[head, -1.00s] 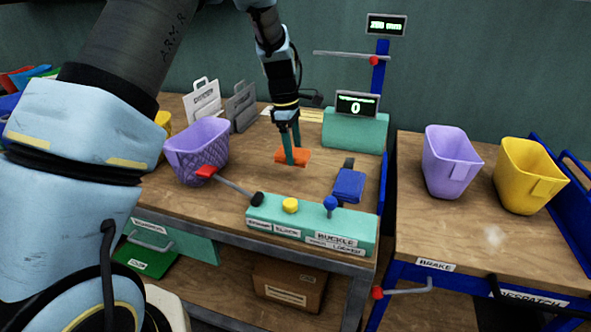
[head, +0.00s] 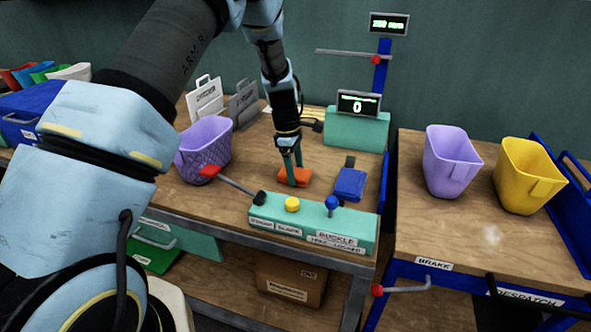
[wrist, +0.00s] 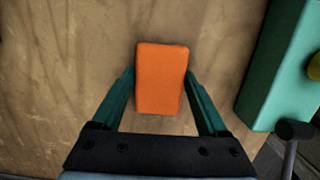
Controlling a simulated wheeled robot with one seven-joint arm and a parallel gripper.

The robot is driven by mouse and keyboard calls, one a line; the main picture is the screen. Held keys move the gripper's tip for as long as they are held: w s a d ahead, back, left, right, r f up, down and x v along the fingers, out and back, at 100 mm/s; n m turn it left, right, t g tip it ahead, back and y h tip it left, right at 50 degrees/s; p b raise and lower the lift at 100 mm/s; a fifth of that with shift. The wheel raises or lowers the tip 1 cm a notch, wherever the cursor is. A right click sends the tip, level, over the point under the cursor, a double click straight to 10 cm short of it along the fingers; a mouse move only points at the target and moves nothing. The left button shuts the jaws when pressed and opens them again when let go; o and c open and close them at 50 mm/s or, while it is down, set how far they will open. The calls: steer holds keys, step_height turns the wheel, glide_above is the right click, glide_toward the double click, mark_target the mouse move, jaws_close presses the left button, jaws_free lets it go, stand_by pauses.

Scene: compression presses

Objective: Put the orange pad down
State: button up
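The orange pad (head: 294,178) is a small flat block over the middle of the wooden bench, behind the teal control box. My gripper (head: 292,170) points down at it with teal fingers on either side. In the wrist view the pad (wrist: 160,78) sits between the fingertips (wrist: 160,75), which press close against its two sides. My gripper appears shut on the pad. The pad is at or very near the bench top; I cannot tell whether its underside touches.
A blue block (head: 349,184) lies to the right of the pad. The teal control box (head: 312,224) with a red-handled lever, yellow button and blue knob stands in front. A purple basket (head: 203,150) is at left, a teal display unit (head: 356,128) behind. Bare bench lies left of the pad.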

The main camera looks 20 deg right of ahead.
steer(key=o, duration=0.3)
steer(key=r+b, duration=0.1)
steer(key=r, duration=0.3)
steer(key=w+a+r+b, duration=0.1)
steer(key=r, duration=0.3)
steer(key=r+b, duration=0.1)
steer(key=r, duration=0.3)
steer(key=shift+w+a+r, duration=0.1)
steer(key=shift+w+a, duration=0.05)
steer(key=shift+a, duration=0.05)
